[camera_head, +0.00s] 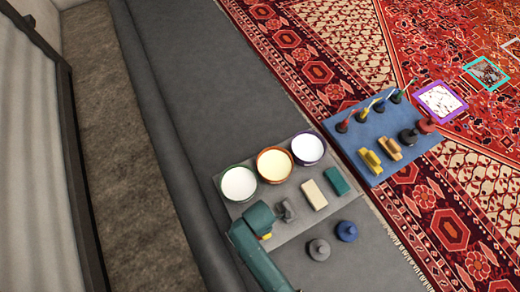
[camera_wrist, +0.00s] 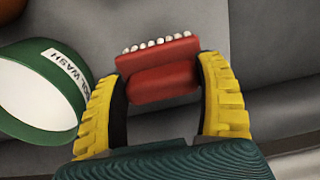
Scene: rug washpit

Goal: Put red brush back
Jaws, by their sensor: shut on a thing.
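The red brush (camera_wrist: 160,75) is between the yellow fingers of my gripper (camera_wrist: 161,95) in the wrist view. Its body is red and a row of white bristles shows along its upper edge. My fingers are shut on its two ends. In the head view my gripper (camera_head: 266,236) is at the front left of the grey tray (camera_head: 298,222), and the arm hides the brush there.
Three tubs (camera_head: 274,165) stand along the tray's back; the green-rimmed tub (camera_wrist: 45,92) is left of my gripper. A beige block (camera_head: 314,195) and a teal block (camera_head: 338,181) lie on the tray. Grey (camera_head: 319,249) and blue (camera_head: 346,231) knobbed pieces stand in front.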

